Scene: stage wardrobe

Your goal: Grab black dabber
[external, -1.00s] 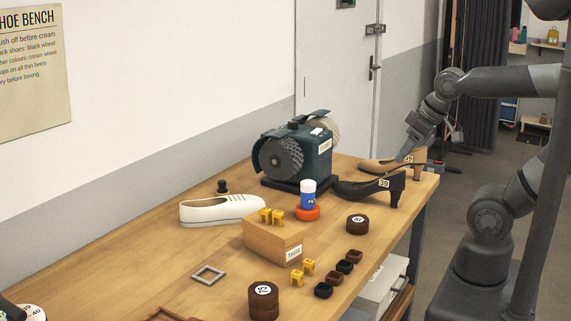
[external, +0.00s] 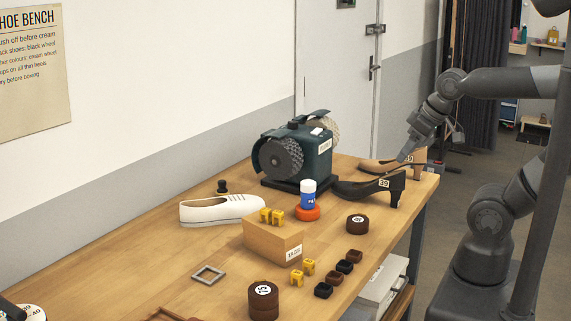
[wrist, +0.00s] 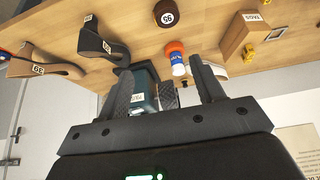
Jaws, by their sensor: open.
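A small black knob-like thing (external: 222,187), which looks like the black dabber, stands on the bench beyond the white shoe (external: 215,209). My gripper (external: 402,158) is over the far right end of the bench, by the heeled shoes and far from the dabber. In the wrist view my gripper (wrist: 165,82) has its two fingers apart, with nothing held between them.
A green polishing machine (external: 312,153) with two wheels stands between my gripper and the dabber. A black heeled shoe (external: 360,190) and a tan one (external: 377,166) lie close to my gripper.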

